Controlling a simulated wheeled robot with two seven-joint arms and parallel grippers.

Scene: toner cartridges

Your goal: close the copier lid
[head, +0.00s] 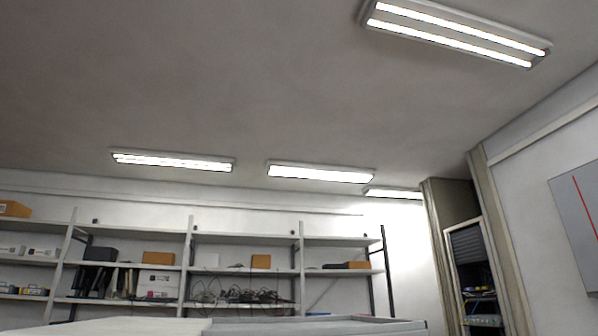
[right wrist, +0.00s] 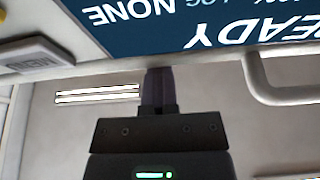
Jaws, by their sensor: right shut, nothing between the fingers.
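The top of a pale grey machine, likely the copier (head: 120,326), shows only as a thin strip along the bottom edge of the head view. A grey raised-rim part (head: 320,325) lies beside it to the right. I cannot tell which part is the lid or how far it stands open. In the right wrist view, a dark blue display panel (right wrist: 200,28) with upside-down white lettering crosses the top. My right gripper (right wrist: 158,76) is shut and empty, its fingertips close below the pale edge under this panel; contact is unclear. My left gripper is not in view.
A pale curved handle (right wrist: 285,95) is at the right in the wrist view, and a grey labelled block (right wrist: 35,58) is at the left. Shelves (head: 240,237) with boxes and cables line the back wall. An open cabinet (head: 472,270) stands at the right.

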